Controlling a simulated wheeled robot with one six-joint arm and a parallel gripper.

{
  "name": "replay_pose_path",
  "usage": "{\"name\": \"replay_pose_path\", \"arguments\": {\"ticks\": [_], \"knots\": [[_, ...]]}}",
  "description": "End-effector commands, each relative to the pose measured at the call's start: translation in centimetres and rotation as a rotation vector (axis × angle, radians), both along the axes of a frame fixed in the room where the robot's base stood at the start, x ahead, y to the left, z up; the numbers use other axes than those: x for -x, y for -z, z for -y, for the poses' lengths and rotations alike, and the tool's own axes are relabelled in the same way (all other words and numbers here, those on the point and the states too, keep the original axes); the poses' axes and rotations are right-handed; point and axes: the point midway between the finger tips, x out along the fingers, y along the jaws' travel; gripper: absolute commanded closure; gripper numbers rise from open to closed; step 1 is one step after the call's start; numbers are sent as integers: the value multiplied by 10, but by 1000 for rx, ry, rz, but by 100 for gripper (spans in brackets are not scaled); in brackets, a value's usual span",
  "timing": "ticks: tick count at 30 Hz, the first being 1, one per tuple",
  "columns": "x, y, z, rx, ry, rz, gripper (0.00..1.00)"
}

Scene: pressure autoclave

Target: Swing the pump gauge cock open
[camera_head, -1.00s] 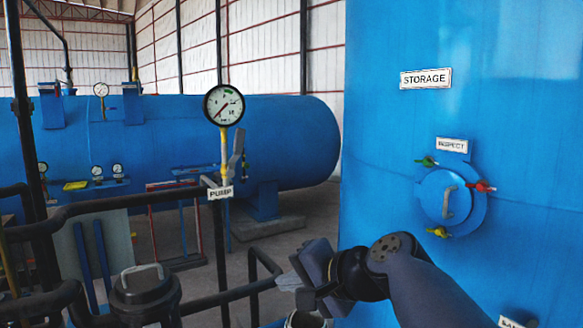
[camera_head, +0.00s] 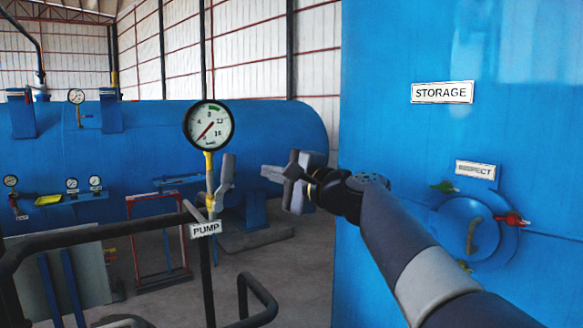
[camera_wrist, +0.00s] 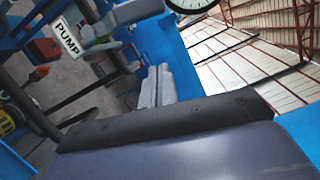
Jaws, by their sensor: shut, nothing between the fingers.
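The pump gauge (camera_head: 209,125) has a white dial and stands on a yellow stem (camera_head: 209,167) above the PUMP label (camera_head: 206,229). Its cock has a grey lever (camera_head: 226,174) that stands roughly upright, just right of the stem. My gripper (camera_head: 268,172) is shut and empty, to the right of the lever with a gap between them in the picture. In the wrist view, the shut fingers (camera_wrist: 158,86) point up toward the grey lever (camera_wrist: 128,14); the PUMP label (camera_wrist: 68,38) and part of the dial (camera_wrist: 190,3) also show.
Black pipe rails (camera_head: 95,232) run below and left of the gauge. The blue storage tank (camera_head: 400,150) with its round hatch (camera_head: 470,226) stands close on the right. A long blue vessel (camera_head: 270,130) lies behind. Open space separates my gripper from the lever.

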Motion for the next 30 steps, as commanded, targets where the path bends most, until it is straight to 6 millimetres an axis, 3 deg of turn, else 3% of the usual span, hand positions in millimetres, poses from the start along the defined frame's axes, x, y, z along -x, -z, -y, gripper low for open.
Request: {"name": "replay_pose_path", "arguments": {"ticks": [3, 9, 25, 30], "knots": [[-13, -5, -20, 2, -2, 0, 100], [7, -9, -40, 1, -1, 2, 100], [13, -9, -47, 1, 0, 2, 100], [22, -15, -58, 1, -3, 3, 100]]}}
